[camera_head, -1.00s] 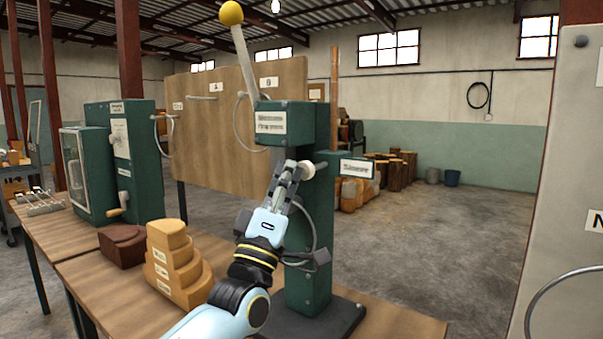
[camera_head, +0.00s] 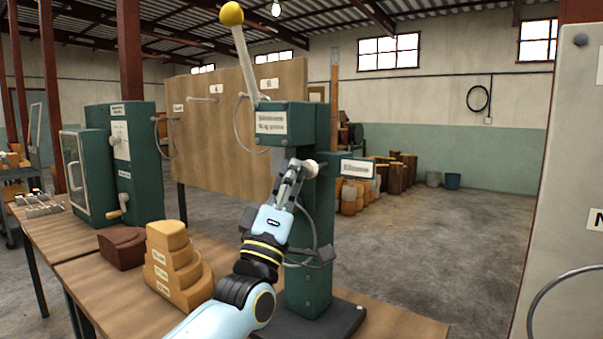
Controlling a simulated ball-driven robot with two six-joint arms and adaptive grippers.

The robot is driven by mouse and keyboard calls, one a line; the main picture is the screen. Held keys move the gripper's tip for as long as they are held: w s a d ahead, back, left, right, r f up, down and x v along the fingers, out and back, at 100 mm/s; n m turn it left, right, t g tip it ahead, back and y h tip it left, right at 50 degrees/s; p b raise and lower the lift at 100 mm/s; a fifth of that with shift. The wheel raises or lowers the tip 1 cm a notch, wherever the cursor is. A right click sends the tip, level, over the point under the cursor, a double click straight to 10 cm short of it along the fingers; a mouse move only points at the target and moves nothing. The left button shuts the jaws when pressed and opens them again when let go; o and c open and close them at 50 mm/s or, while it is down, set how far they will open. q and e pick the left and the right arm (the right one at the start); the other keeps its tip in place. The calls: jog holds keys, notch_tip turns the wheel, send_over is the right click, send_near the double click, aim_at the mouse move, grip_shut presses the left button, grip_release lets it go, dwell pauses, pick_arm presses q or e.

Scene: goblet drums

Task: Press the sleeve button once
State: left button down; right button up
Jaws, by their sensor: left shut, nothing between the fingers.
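A green press-like machine (camera_head: 305,240) stands on a dark base plate at the table's right end, with a tall lever topped by a yellow ball (camera_head: 231,14). A pale round button (camera_head: 310,168) sticks out of its column, below the head and beside a small sign (camera_head: 358,168) whose lettering is unclear; I take it for the sleeve button. My left gripper (camera_head: 297,168) is shut and empty, pointing up with its fingertips right at the button's left side. Whether they touch it cannot be told. The fingers partly cover the button. My right gripper is out of view.
Stepped wooden blocks (camera_head: 176,268) and a dark brown block (camera_head: 121,247) sit on the table left of my arm. A green cabinet (camera_head: 135,165) stands behind them. A cable loops beside the column. A grey panel (camera_head: 570,190) stands at the far right.

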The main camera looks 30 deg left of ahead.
pick_arm(q)
jog(key=shift+s, duration=0.1)
dwell(0.3)
jog(key=shift+s+p, duration=0.6)
jog(key=shift+s, duration=0.6)
jog(key=shift+s+a+p, duration=0.15)
jog(key=shift+s+p, duration=0.35)
jog(key=shift+s, duration=0.8)
jog(key=shift+s+a+p, duration=0.15)
jog(key=shift+s+p, duration=0.35)
jog(key=shift+s, duration=0.75)
